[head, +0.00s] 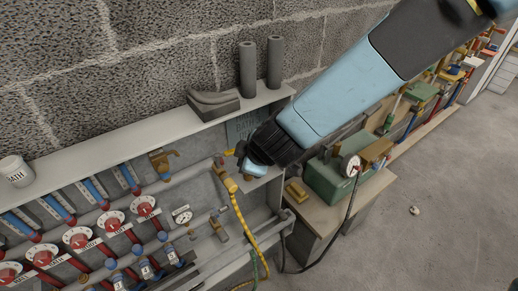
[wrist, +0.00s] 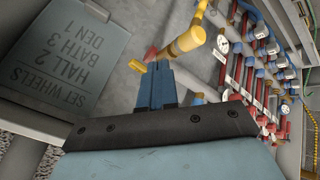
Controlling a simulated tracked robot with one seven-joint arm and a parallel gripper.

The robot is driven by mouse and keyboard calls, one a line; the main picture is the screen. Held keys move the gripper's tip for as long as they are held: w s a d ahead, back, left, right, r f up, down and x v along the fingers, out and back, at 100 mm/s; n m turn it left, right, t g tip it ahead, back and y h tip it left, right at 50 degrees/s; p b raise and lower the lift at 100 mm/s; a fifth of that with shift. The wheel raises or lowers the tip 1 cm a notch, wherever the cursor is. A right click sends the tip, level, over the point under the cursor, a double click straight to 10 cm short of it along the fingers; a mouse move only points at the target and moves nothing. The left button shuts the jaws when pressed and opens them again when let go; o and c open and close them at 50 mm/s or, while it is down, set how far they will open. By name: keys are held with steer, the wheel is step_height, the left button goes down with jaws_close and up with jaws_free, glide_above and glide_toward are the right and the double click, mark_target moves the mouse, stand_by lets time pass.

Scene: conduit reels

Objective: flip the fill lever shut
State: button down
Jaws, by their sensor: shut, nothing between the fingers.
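A small yellow lever end (head: 230,153), which looks like the fill lever, shows beside my gripper (head: 246,166) at the right end of the manifold. In the wrist view the yellow end (wrist: 138,65) is just left of the tips of my gripper (wrist: 157,66). My fingers are shut and empty. I cannot tell whether they touch the lever. The rest of the lever is hidden behind my fingers. A brass fitting with a yellow hose (head: 236,203) is close by on the left; its yellow body (wrist: 187,40) is above right of my fingertips in the wrist view.
A grey sign (wrist: 72,55) listing wheel settings is on the cabinet's back panel. Red dials (head: 115,220), blue-handled valves and a pressure gauge (head: 182,215) fill the cabinet to the left. A bench with a green pump (head: 330,182) stands right. Grey tubes (head: 247,68) stand on the top shelf.

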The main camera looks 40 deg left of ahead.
steer(key=w+v, duration=0.1)
steer(key=v, duration=0.6)
steer(key=shift+w+d, duration=0.15)
steer(key=shift+w, duration=0.1)
steer(key=shift+r, duration=0.15)
stand_by(0.5)
